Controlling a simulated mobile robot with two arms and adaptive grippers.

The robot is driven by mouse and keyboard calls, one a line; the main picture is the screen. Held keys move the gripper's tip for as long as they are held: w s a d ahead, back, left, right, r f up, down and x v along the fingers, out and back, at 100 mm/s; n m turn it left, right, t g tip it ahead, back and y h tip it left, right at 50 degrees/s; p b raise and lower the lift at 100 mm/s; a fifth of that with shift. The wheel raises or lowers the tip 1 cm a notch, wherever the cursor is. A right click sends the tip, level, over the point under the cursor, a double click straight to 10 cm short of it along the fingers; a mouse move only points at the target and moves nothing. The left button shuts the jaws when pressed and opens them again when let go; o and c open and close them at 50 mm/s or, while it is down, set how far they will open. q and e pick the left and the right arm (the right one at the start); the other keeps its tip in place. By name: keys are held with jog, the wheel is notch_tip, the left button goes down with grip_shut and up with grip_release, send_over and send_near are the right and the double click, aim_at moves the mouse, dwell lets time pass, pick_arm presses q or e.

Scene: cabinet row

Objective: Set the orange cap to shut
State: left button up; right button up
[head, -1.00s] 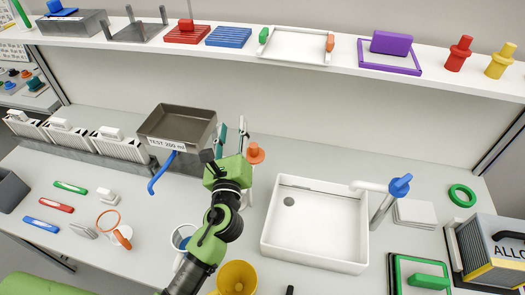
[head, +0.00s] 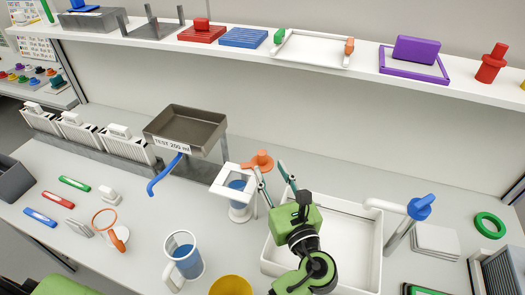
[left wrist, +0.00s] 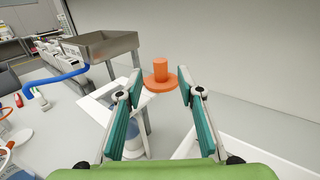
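The orange cap (head: 259,162) is a round flange with a short stub. It sits at the right end of a white frame (head: 216,188), beside a clear vessel with blue contents (head: 238,195). My left gripper (head: 270,170) is open, its teal fingers pointing toward the cap from the right and front. In the left wrist view the cap (left wrist: 160,76) shows between the two fingertips (left wrist: 160,88), with a gap on each side. I cannot tell whether it is between the fingers or just beyond them. My right gripper is not in view.
A grey tank (head: 190,128) labelled TEST 200 ml with a blue handle (head: 165,175) stands left of the cap. A white sink (head: 355,245) lies under my left arm. A blue-filled jug (head: 183,258) and a yellow cup (head: 231,286) stand in front.

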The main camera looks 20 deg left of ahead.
aim_at(263, 157)
pick_arm(q)
jog(key=p+x, duration=0.1)
jog(key=x, duration=0.7)
grip_shut()
